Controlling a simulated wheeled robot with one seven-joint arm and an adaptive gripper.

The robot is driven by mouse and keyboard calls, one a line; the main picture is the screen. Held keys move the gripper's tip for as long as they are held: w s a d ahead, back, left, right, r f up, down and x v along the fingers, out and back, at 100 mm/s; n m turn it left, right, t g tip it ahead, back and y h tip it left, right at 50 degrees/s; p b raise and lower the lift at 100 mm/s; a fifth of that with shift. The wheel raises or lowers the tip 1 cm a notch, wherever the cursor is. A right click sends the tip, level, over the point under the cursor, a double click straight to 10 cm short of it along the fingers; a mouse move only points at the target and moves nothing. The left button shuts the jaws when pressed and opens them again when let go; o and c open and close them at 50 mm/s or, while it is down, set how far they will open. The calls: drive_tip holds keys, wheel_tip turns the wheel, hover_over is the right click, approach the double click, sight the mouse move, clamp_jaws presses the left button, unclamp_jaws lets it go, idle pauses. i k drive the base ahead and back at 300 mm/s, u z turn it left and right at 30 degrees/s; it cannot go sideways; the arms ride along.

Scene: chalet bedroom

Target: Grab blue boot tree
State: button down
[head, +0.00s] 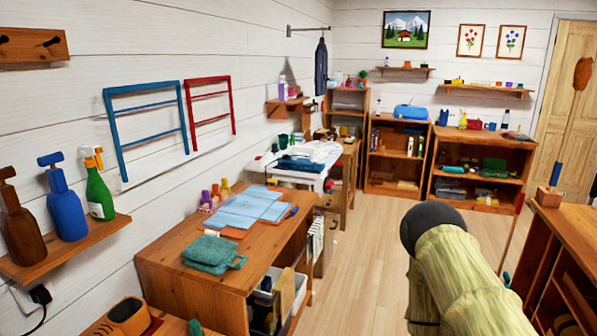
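The blue boot tree (67,212) stands upright on a small wooden wall shelf at the left in the head view. It has a rounded blue body and a narrower knob-like top. A brown one of similar shape (22,228) stands just left of it, and a green spray bottle (99,192) stands just right of it. All three are close together. Part of my arm shows at the lower right, far from the shelf. My gripper's fingers do not show.
The wall shelf (75,252) sits above a low surface with an orange-brown shoe (125,318). A wooden desk (165,272) with blue sheets and a green cloth stands to its right. Open floor (365,265) lies mid-room. A wooden cabinet (570,235) stands at the right.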

sight(66, 211)
drive_tip(key=z, duration=0.5)
drive_tip(key=i, duration=1.3)
drive_tip(key=u, duration=2.85)
drive_tip(key=i, duration=0.1)
